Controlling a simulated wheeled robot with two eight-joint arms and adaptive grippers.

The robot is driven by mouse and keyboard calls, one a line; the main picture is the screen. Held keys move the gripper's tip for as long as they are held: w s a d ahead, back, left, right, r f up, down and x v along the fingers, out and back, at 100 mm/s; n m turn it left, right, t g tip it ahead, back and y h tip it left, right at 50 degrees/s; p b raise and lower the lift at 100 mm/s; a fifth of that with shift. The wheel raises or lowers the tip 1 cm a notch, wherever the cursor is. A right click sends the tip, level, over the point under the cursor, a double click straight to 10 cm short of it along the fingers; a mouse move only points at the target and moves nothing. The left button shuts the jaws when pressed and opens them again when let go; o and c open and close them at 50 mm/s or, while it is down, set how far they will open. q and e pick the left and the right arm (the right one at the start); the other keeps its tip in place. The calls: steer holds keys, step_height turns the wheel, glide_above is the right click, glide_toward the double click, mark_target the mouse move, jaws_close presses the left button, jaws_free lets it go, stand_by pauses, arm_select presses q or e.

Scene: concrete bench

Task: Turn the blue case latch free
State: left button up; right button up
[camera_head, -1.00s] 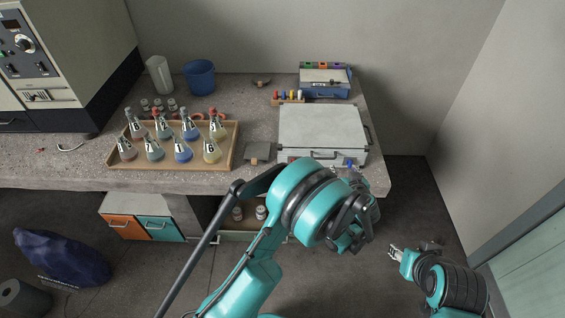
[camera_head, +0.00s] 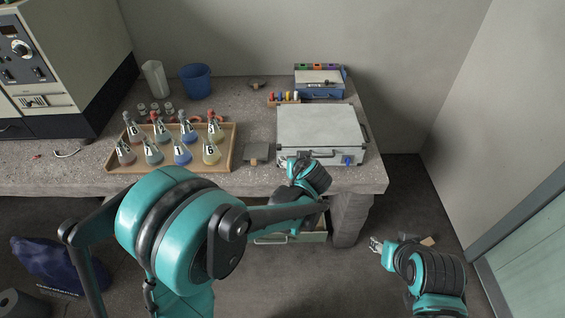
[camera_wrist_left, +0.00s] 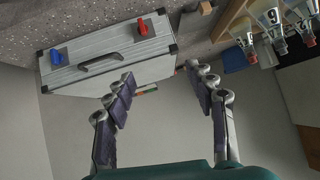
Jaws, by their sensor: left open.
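A silver-grey case (camera_head: 320,128) lies closed on the right part of the bench. Its blue latch (camera_head: 347,160) is on the right of the front face. In the left wrist view the case (camera_wrist_left: 105,58) shows its front with the blue latch (camera_wrist_left: 57,57), a dark handle (camera_wrist_left: 100,62) and a red latch (camera_wrist_left: 143,27). My left gripper (camera_wrist_left: 160,72) is open and empty, its fingers spread in front of the case, nearer the red latch than the blue one. In the head view it (camera_head: 300,158) covers the left of the case front. My right gripper (camera_head: 376,244) hangs low, away from the bench; its fingers are too small to judge.
A wooden tray (camera_head: 112,165) with several numbered flasks stands left of the case, a grey block (camera_head: 257,153) between them. A small toolbox (camera_head: 320,90) stands behind the case. A blue cup (camera_head: 196,80) is at the back. The wall is close on the right.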

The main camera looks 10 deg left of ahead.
arm_select(q)
steer(key=shift+s+a+r, duration=0.35)
steer(key=shift+s+a, duration=0.2)
steer(key=shift+a, duration=0.2)
arm_select(e)
steer(key=shift+a, duration=0.25)
arm_select(q)
steer(key=s+a+r+m+g+h, duration=0.1)
steer(key=s+a+r, duration=0.25)
steer(key=s, duration=0.35)
steer(key=s+a+r+g+h, duration=0.1)
steer(key=s+a+r, duration=0.1)
steer(key=s+a, duration=0.3)
steer(key=s+f+m+h, duration=0.1)
steer(key=s, duration=1.3)
steer(key=shift+f+m+g+h, duration=0.15)
steer(key=shift+m+g+h, duration=0.15)
steer(key=shift+h, duration=0.1)
steer(key=shift+d, duration=0.1)
